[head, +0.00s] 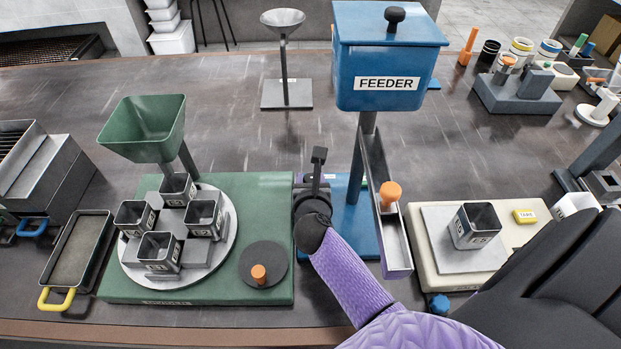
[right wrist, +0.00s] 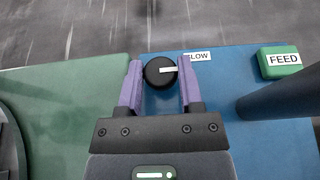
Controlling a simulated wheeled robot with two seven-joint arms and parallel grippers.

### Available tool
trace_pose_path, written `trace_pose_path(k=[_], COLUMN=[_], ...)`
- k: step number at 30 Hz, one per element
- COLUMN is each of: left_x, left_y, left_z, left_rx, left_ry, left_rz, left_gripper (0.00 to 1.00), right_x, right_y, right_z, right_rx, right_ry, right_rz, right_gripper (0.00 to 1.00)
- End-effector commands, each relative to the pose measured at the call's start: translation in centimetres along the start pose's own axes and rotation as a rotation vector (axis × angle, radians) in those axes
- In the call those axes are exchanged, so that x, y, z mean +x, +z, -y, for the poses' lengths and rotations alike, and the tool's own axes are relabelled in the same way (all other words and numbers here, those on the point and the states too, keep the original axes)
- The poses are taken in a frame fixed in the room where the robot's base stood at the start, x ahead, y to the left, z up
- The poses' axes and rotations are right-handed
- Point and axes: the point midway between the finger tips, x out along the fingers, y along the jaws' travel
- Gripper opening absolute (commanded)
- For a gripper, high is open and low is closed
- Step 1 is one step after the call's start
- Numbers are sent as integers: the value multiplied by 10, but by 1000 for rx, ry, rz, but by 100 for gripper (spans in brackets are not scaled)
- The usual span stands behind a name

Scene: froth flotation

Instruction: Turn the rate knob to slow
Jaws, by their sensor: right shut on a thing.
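The rate knob (right wrist: 158,73) is a round black dial with a white pointer mark, on the blue feeder base (right wrist: 215,105). In the right wrist view, its mark points right, towards the label (right wrist: 199,57) that reads SLOW, its first letter partly covered. My right gripper (right wrist: 157,78) has its purple fingers on both sides of the knob and is shut on it. In the head view, the right gripper (head: 314,180) is at the left edge of the feeder base and hides the knob. The blue hopper (head: 390,65) marked FEEDER stands behind. My left gripper is not in view.
A green FEED button (right wrist: 281,61) and the dark feeder post (right wrist: 280,98) are right of the gripper. A grey chute (head: 389,225) with an orange knob runs close by. Left is a green base (head: 215,290) with a turntable of square cups.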

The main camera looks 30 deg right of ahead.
Motion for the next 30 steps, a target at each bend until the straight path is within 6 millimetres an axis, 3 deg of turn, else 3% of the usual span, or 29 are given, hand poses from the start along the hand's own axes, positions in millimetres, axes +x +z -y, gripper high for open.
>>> trace_pose_path(k=[5,18,30], left_x=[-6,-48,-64], left_y=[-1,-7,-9], left_z=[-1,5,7], left_rx=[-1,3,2], left_ry=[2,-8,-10], left_rz=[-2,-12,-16], left_gripper=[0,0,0], right_x=[-1,-1,1], right_y=[2,4,1], right_z=[1,4,5], right_rx=[-12,-117,-190], right_ry=[23,272,455], right_rz=[0,-3,-2], right_gripper=[0,0,0])
